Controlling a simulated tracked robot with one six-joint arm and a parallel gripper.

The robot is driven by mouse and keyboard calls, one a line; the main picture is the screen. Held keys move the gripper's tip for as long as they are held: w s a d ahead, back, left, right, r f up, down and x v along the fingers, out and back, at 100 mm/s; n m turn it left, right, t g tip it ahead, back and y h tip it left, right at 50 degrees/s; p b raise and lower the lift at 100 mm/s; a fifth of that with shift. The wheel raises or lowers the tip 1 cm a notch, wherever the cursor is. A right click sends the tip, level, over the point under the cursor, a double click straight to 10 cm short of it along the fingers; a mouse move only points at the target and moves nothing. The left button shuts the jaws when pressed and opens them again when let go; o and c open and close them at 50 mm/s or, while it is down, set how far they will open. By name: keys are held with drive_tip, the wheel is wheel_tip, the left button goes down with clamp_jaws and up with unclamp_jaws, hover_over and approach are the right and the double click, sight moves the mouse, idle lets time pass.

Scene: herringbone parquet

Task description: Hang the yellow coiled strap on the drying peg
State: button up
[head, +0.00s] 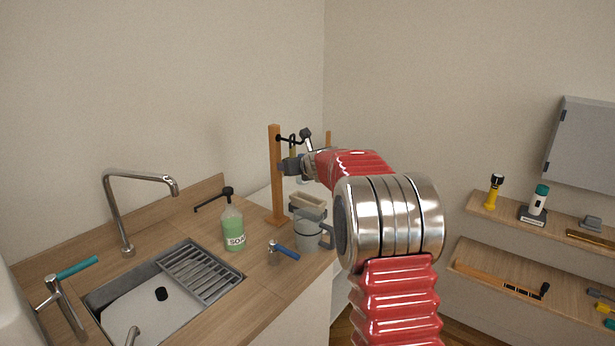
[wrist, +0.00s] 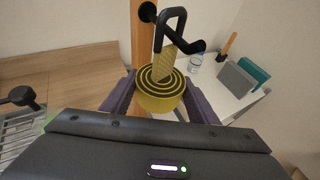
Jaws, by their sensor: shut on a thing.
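The yellow coiled strap (wrist: 162,101) sits between the two purple fingers of my gripper (wrist: 158,92) in the wrist view, and the gripper is shut on it. A short yellow length rises from the coil to a black loop. The black drying peg (wrist: 147,12) sticks out from a wooden post (wrist: 142,45). The loop and peg overlap in this view, so I cannot tell if the loop is around the peg or beside it. In the head view my gripper (head: 291,165) is just right of the post (head: 276,180), below the peg (head: 285,138). The coil is mostly hidden there.
Below stand a grey bucket (head: 307,238) with a beige box on it, a green soap bottle (head: 233,230) and a blue-handled tool (head: 284,250). The sink (head: 205,272) and its tap lie left. Wall shelves (head: 530,220) with items are at right.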

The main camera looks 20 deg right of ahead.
drive_tip(key=shift+w+a+f, duration=0.1)
drive_tip(key=shift+w+f, duration=0.05)
drive_tip(key=shift+w, duration=0.1)
drive_tip(key=shift+w+a+f, duration=0.1)
drive_tip(key=shift+w+f, duration=0.05)
drive_tip(key=shift+f, duration=0.2)
idle(1.5)
drive_tip(key=o, duration=1.5)
drive_tip(key=v, duration=1.3)
drive_tip(key=shift+s, duration=0.35)
drive_tip(key=shift+r, duration=0.1)
